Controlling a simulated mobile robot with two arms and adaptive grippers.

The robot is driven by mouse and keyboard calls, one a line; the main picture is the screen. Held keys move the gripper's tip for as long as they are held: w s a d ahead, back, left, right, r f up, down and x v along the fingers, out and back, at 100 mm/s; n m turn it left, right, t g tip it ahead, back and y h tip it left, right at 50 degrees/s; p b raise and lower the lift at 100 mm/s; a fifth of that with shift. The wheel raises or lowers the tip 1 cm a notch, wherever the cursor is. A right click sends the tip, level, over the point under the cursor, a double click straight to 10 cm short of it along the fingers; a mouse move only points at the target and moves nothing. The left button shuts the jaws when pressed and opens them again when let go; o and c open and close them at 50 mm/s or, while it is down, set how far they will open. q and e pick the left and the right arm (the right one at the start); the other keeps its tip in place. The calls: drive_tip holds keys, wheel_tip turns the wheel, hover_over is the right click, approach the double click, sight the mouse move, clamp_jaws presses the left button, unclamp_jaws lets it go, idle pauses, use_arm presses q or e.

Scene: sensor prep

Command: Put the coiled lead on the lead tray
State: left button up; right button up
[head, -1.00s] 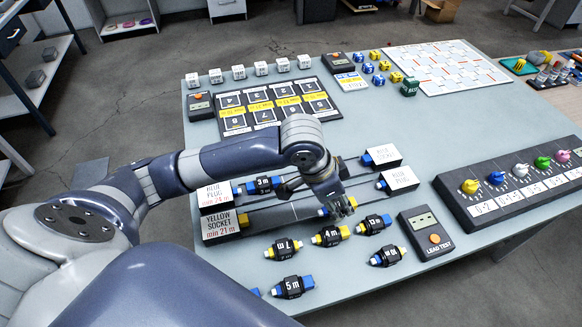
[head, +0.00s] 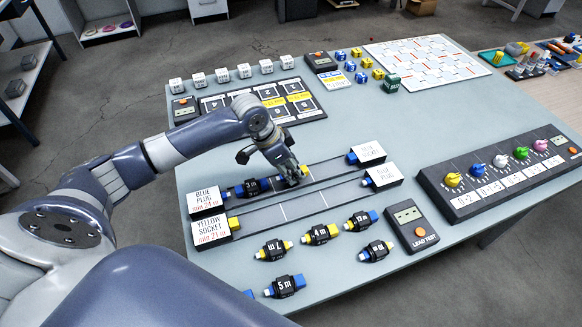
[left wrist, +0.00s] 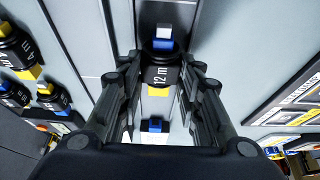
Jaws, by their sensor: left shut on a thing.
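My left gripper (head: 290,172) is shut on a coiled lead marked 12 m (left wrist: 160,76), with a blue end and a yellow end. In the head view, the fingers hide most of it and its yellow end (head: 305,170) shows. The gripper is over the far lane of the lead tray (head: 330,172); I cannot tell whether the lead touches the tray. A 3 m lead (head: 257,187) lies in that lane beside the blue plug end block (head: 207,199). The near lane (head: 300,206) looks empty. My right gripper is not in view.
Several loose leads, among them a 5 m one (head: 285,287), lie in front of the tray. The lead test box (head: 412,226) stands to their right. A knob panel (head: 500,175) is at the right. A numbered board (head: 215,104) lies behind my left arm.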

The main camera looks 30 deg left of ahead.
use_arm(q)
drive_tip(key=shift+w+f, duration=0.1)
drive_tip(key=shift+f, duration=0.2)
drive_tip(key=o, duration=1.2)
drive_tip(key=shift+f, duration=0.15)
drive_tip(key=v, duration=1.2)
drive_tip(key=shift+r, duration=0.2)
